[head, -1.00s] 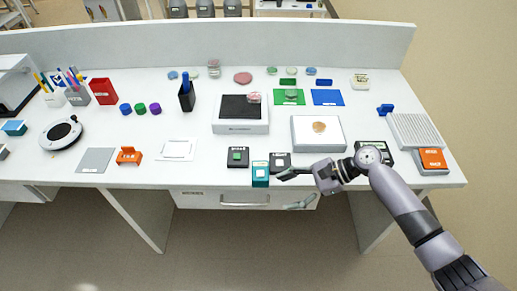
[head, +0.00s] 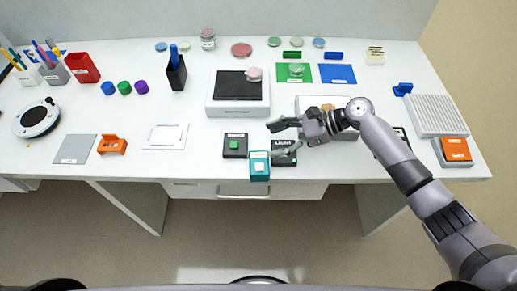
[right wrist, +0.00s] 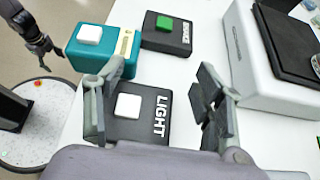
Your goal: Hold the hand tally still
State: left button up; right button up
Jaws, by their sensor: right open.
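The hand tally is probably the teal box (head: 260,166) with a white button, standing at the table's front edge. It also shows at the upper left of the right wrist view (right wrist: 100,48). My right gripper (head: 276,140) is open and empty, its fingers apart above the black LIGHT box (head: 284,153). In the right wrist view (right wrist: 160,72) one fingertip overlaps the teal box's near corner; I cannot tell if it touches. My left gripper (right wrist: 42,48) shows small over the floor, away from the teal box; its finger opening is unclear.
A black box with a green button (head: 235,146) stands just left of the teal box. Behind it is a grey-white device with a dark top (head: 238,88). A white sheet (head: 165,136) and an orange holder (head: 112,145) lie left. A drawer is below.

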aim_at(256, 156)
jog(key=shift+a+f+p, duration=0.25)
jog(key=shift+a+p, duration=0.25)
jog(key=shift+a, duration=0.1)
jog(key=shift+s+a+f, duration=0.3)
jog(key=shift+a+f, duration=0.1)
jog(key=shift+a, duration=0.1)
jog(key=shift+a+f, duration=0.1)
jog(key=shift+a, duration=0.2)
jog(key=shift+w+a+f, duration=0.3)
jog(key=shift+w+a, duration=0.05)
jog(key=shift+a, duration=0.3)
jog(key=shift+s+d+r, duration=0.1)
jog(key=shift+s+d, duration=0.05)
jog(key=shift+d, duration=0.1)
jog(key=shift+c, duration=0.7)
jog(key=c, duration=0.7)
jog(key=shift+a+f, duration=0.1)
jog(key=shift+f, duration=0.1)
jog(key=c, duration=0.5)
